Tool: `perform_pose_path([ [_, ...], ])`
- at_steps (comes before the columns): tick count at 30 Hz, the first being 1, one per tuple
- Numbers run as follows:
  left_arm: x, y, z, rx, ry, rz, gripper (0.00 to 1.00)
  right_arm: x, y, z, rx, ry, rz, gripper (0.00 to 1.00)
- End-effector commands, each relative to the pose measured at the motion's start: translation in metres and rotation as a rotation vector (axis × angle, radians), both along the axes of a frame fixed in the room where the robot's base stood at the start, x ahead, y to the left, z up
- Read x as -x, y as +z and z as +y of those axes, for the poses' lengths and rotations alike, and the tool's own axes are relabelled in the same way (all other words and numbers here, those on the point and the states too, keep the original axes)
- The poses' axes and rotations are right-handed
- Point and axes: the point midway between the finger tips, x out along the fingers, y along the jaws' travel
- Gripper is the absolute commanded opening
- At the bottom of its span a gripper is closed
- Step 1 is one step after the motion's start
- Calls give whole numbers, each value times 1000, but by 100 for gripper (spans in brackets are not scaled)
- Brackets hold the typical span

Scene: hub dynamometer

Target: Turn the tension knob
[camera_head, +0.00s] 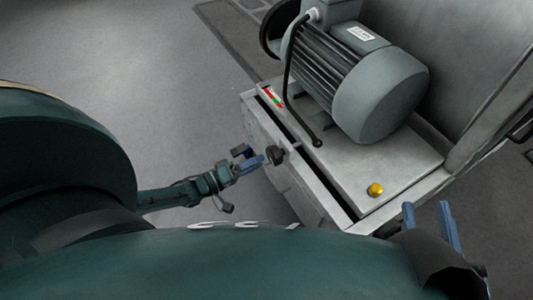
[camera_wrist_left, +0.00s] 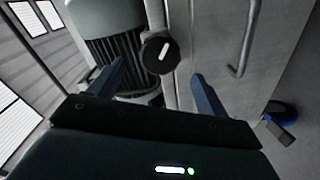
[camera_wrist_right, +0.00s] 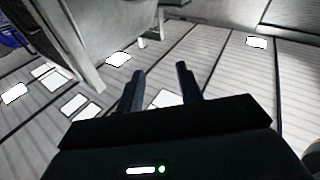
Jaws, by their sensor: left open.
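The tension knob (camera_head: 274,155) is a round black knob on the side of the grey metal bench. In the left wrist view the knob (camera_wrist_left: 160,53) faces me with a pale bar mark across it. My left gripper (camera_head: 250,158) is open, its blue fingers close to the knob. In the left wrist view the fingers stand on either side of the knob, with gaps between. I cannot tell how deep the knob lies between them. My right gripper (camera_head: 426,206) is open and empty near the bench's front right corner, away from the knob. It also shows open in the right wrist view (camera_wrist_right: 160,69).
A large grey motor (camera_head: 380,95) with a black cable (camera_head: 290,80) sits on the bench (camera_head: 400,180). A yellow button (camera_head: 375,189) is near the bench's front corner. A red-green gauge strip (camera_head: 272,97) lies along its left edge. The floor left of the bench is clear.

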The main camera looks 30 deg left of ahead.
Motion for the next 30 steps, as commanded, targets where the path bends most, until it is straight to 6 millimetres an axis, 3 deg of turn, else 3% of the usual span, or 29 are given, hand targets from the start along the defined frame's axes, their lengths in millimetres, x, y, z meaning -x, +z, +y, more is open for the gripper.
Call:
perform_pose_path([
  [3, 24, 1, 14, -2, 1, 4, 77, 0, -4, -2, 20, -9, 15, 36],
  [10, 52, 0, 31, -2, 1, 1, 77, 0, -4, -3, 34, -15, 7, 36],
  [30, 58, 0, 34, -1, 0, -1, 77, 1, -4, -2, 31, -16, 13, 36],
])
